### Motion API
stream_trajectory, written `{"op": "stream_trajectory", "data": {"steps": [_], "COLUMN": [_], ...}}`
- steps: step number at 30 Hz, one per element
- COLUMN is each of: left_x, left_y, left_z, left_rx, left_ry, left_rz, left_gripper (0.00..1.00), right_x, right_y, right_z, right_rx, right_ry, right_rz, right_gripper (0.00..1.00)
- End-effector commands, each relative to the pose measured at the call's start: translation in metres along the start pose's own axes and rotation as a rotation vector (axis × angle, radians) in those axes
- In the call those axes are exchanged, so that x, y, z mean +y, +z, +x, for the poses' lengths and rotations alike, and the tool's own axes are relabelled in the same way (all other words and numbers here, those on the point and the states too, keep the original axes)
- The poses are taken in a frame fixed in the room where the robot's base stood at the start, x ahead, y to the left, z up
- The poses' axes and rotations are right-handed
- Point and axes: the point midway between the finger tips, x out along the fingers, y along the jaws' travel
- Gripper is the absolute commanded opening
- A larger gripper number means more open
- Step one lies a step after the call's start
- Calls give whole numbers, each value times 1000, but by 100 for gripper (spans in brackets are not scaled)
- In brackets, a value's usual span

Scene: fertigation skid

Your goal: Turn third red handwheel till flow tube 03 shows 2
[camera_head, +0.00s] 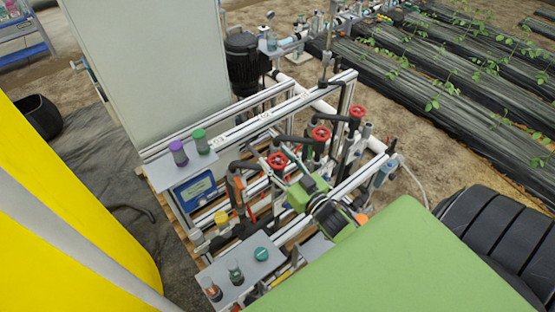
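Three red handwheels stand in a slanting row on the skid: a near one (277,160), a middle one (320,133) and a far one (357,111). My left gripper is not in view.
Black curved hoses (290,139) run beside the handwheels on the aluminium frame (343,78). A grey panel (145,60) stands behind left. Purple- and green-capped containers (178,152) stand on a grey box. Planted rows (450,60) lie far right.

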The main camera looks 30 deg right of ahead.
Motion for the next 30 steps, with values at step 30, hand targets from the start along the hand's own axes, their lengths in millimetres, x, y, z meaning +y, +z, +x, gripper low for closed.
{"op": "stream_trajectory", "data": {"steps": [30], "left_x": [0], "left_y": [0], "left_z": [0], "left_rx": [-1], "left_ry": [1], "left_rz": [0], "left_gripper": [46], "right_x": [0], "right_y": [1], "right_z": [-108], "right_rx": [-2], "right_ry": [0], "right_rz": [0], "right_gripper": [59]}}
